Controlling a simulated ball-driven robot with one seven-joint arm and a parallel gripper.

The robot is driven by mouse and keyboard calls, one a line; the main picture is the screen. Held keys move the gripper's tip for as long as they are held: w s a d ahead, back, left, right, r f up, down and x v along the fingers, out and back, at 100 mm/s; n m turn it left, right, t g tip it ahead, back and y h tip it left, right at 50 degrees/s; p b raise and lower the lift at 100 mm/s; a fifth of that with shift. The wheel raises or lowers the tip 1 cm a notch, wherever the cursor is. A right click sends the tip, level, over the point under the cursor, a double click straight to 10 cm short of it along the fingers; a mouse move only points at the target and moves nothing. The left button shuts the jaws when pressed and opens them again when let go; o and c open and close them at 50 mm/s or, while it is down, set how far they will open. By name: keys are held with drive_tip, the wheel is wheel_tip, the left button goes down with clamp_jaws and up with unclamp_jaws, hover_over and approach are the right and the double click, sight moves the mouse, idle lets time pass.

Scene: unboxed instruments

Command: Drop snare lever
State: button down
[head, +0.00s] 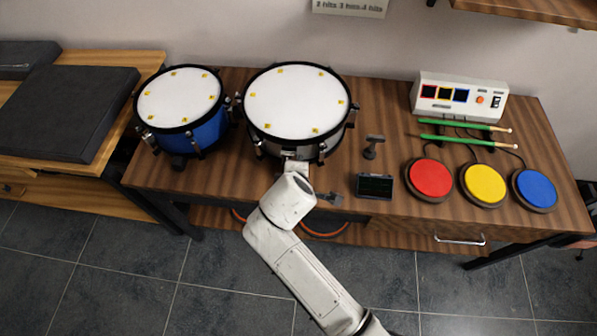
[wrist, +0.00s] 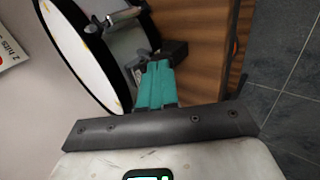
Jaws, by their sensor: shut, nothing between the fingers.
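The snare drum (head: 298,105), with a white head and metal shell, stands at the middle of the wooden bench. It also shows in the wrist view (wrist: 75,62), seen edge-on at the upper left. My gripper (wrist: 157,70) is shut and empty, its teal fingers together at the drum's side. In the head view my arm reaches the drum's near side and hides part of the shell. A dark block (wrist: 175,52) and metal fittings on the shell lie close to the fingertips. I cannot tell which part is the lever, its position, or whether my fingers touch it.
A blue drum (head: 182,105) stands to the left. A small dark screen (head: 374,186) and a small stand (head: 372,147) are right of the snare. Further right are red, yellow and blue pads (head: 483,184), green sticks (head: 460,140) and a white control box (head: 460,98).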

drive_tip(key=shift+r, duration=0.1)
idle(0.3)
drive_tip(key=p+v, duration=0.2)
drive_tip(key=v, duration=1)
drive_tip(key=shift+w+r+p, duration=0.25)
drive_tip(key=shift+w+p, duration=0.1)
